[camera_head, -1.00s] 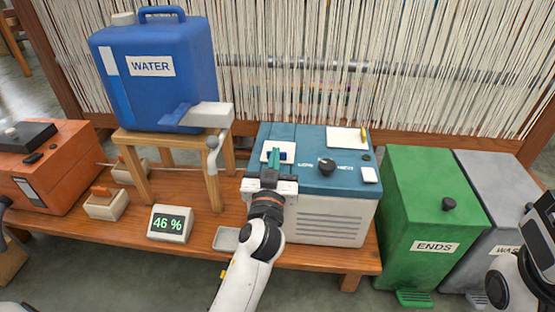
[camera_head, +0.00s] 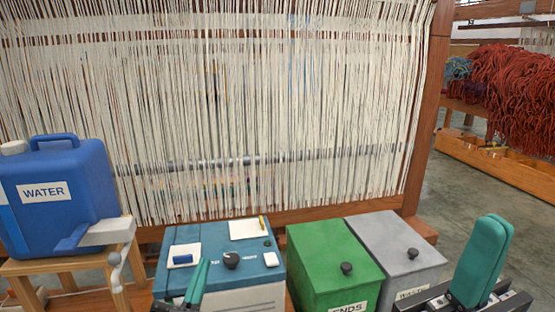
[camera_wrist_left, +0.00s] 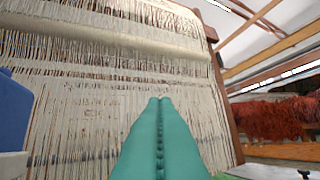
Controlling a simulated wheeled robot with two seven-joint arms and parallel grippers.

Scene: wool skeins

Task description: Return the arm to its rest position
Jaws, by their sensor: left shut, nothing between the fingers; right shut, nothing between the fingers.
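My left gripper (camera_head: 197,284) shows at the bottom of the head view, its teal fingers in front of the blue-topped box (camera_head: 212,242). In the left wrist view its two teal fingers (camera_wrist_left: 160,125) lie together with nothing between them, pointing up toward the loom. My right gripper (camera_head: 482,262) is at the lower right of the head view, teal fingers upright and shut, empty. It overlaps the view of the floor beside the grey bin (camera_head: 382,230). Most of both arms is out of frame.
A blue water jug (camera_head: 62,212) stands on a wooden stand at left. A green ENDS bin (camera_head: 318,255) stands between the box and the grey bin. The loom's white warp (camera_head: 260,110) fills the back. Red wool (camera_head: 495,85) hangs at far right, with bare floor (camera_head: 455,190) before it.

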